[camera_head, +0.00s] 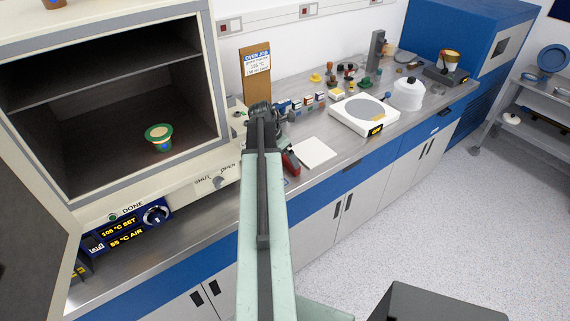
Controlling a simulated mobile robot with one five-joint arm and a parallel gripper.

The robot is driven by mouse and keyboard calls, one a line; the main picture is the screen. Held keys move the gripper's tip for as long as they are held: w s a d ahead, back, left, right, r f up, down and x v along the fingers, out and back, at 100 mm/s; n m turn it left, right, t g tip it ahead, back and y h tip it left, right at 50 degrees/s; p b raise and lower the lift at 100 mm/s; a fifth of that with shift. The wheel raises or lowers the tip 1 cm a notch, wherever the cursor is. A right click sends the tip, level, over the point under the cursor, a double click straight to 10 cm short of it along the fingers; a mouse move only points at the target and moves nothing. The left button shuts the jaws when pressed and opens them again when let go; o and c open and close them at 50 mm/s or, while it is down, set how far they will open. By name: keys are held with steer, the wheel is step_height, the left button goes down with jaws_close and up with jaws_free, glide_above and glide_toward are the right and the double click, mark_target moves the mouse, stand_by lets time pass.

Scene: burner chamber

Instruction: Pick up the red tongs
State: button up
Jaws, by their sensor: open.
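A red and dark object (291,161), which may be the red tongs, lies on the steel bench just right of my arm. My arm hides part of it, so its full shape cannot be made out. My arm reaches forward over the bench. My gripper (264,112) is at its far end, dark and small, beyond the red object in the picture. It is open, with nothing seen in it, though its fingers are hard to make out.
An oven (212,70) with its door open stands left, holding a green-rimmed cup (158,137). A white tile (314,153), small boxes, a white hotplate-like device (362,112) and a white jug (408,94) stand right along the bench. The floor (460,220) at right is clear.

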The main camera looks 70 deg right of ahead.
steer(key=b+x, duration=0.5)
steer(key=shift+d+f, duration=0.15)
steer(key=shift+d, duration=0.05)
steer(key=shift+r, duration=0.2)
steer(key=shift+s, duration=0.15)
steer(key=c, duration=1.8)
